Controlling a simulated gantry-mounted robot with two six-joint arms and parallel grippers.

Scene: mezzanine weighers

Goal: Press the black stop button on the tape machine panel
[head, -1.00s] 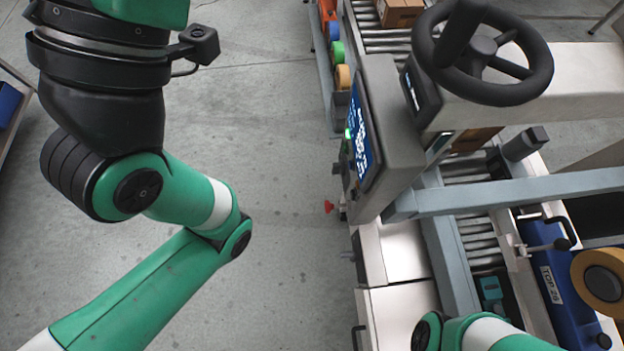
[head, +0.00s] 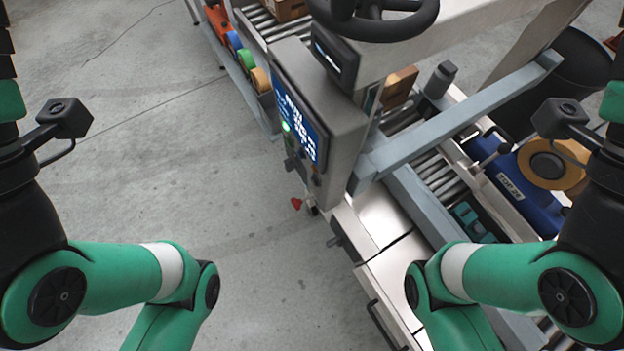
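The tape machine's control panel (head: 300,116) is in the middle of the head view, seen at a steep angle. It has a blue screen with white text and a lit green spot (head: 286,126) at its left edge. Small dark controls (head: 291,164) sit along its lower left side. I cannot tell which of them is the black stop button. My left arm is at the lower left and my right arm at the lower right. Both run out of the bottom of the picture, so neither gripper is visible.
A black handwheel (head: 385,22) stands above the panel. A red knob (head: 296,203) sticks out low on the machine's near side. A grey rail (head: 455,125) crosses the roller conveyor (head: 440,177), beside a tape roll (head: 552,166). The concrete floor left of the machine is open.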

